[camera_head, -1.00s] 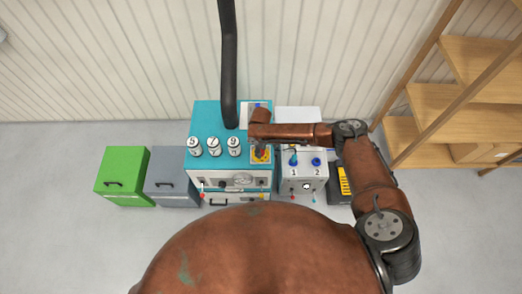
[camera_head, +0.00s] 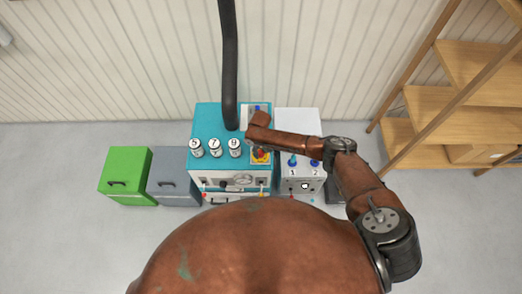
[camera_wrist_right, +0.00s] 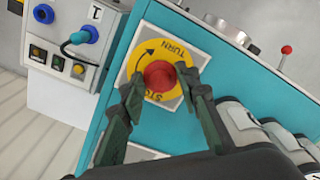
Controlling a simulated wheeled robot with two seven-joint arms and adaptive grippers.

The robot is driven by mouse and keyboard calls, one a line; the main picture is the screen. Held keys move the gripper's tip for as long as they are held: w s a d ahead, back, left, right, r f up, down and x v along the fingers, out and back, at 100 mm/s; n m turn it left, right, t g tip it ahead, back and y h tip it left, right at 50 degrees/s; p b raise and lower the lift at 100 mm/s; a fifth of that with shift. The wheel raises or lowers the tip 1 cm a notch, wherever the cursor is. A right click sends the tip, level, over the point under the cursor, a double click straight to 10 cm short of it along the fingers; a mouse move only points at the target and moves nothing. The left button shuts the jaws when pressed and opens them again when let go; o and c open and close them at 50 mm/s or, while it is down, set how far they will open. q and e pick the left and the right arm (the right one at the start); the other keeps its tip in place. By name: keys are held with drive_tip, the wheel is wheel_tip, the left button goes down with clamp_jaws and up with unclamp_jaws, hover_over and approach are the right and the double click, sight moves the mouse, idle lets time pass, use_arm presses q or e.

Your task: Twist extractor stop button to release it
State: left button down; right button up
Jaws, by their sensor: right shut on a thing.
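The extractor's red stop button (camera_wrist_right: 160,76) sits on a yellow disc (camera_wrist_right: 182,113) marked STOP and TURN with a curved arrow, on the teal cabinet (camera_wrist_right: 238,73). In the right wrist view my right gripper (camera_wrist_right: 162,84) has one finger on each side of the button and is shut on it. In the head view the red button (camera_head: 260,153) shows just below my right wrist, on the right side of the teal cabinet (camera_head: 207,118). My left gripper is not in view.
Several numbered white canisters (camera_head: 214,147) stand left of the button. A white box (camera_head: 297,121) with blue connectors adjoins on the right. A black hose (camera_head: 228,60) rises behind. Grey (camera_head: 174,165) and green (camera_head: 125,170) cabinets stand left, wooden shelves (camera_head: 465,70) right.

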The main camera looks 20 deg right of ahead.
drive_tip(key=shift+s+m+p, duration=0.1)
drive_tip(key=shift+m+p, duration=1)
drive_tip(key=shift+m, duration=0.7)
drive_tip(key=o, duration=1.2)
drive_tip(key=shift+c, duration=0.2)
drive_tip(key=shift+r, duration=0.1)
wheel_tip(320, 180, up, 12)
